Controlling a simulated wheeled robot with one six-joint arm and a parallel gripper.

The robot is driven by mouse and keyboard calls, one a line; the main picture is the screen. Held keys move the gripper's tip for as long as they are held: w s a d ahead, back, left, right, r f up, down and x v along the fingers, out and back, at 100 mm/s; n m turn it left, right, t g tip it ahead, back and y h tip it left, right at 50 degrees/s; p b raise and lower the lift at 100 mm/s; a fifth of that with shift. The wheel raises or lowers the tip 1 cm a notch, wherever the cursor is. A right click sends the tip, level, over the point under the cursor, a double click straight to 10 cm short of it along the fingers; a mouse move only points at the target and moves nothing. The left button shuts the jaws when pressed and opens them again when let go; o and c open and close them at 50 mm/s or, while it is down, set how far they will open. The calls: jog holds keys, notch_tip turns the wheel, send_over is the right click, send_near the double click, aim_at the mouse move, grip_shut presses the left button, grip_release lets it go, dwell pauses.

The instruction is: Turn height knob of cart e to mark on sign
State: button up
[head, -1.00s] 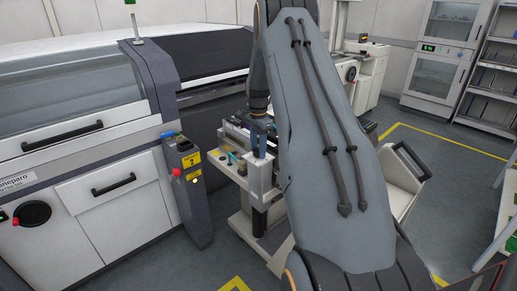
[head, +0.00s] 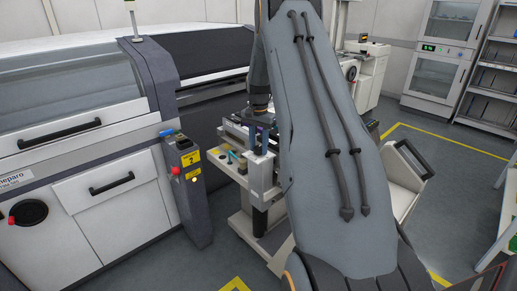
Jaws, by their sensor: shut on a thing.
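A white feeder trolley (head: 250,228) stands in the middle of the head view, beside the big machine, partly behind my arm. I cannot read a letter on it. My gripper (head: 261,130) is at the end of the dark wrist, down at the top of the trolley's near post. It is small and partly hidden there, shut on what seems to be the height knob. The knob itself and its mark cannot be made out. Small coloured parts lie on the trolley's side shelf (head: 228,161). A yellow sign (head: 190,159) with a dark symbol is on the machine's grey post.
The white machine (head: 75,150) fills the left, with a red button (head: 176,171) on its post. My arm covers the centre right. A dark trolley handle (head: 412,160) shows right of it. A glass-door cabinet (head: 440,50) and shelves stand far right. Floor there is free.

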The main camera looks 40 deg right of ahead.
aim_at(259, 147)
jog(key=n+b, duration=0.1)
jog(key=n, duration=0.3)
jog(key=shift+w+r+n, duration=0.1)
jog(key=shift+r+n, duration=0.05)
jog(key=shift+n, duration=0.15)
jog(key=shift+d+r+n+b, duration=0.1)
jog(key=shift+n+b, duration=0.35)
jog(key=shift+n, duration=2.15)
jog(key=shift+w, duration=0.1)
jog(key=o, duration=0.8)
jog(key=shift+o, duration=1.3)
jog(key=shift+r+b, duration=1.15)
jog(key=shift+r, duration=2.65)
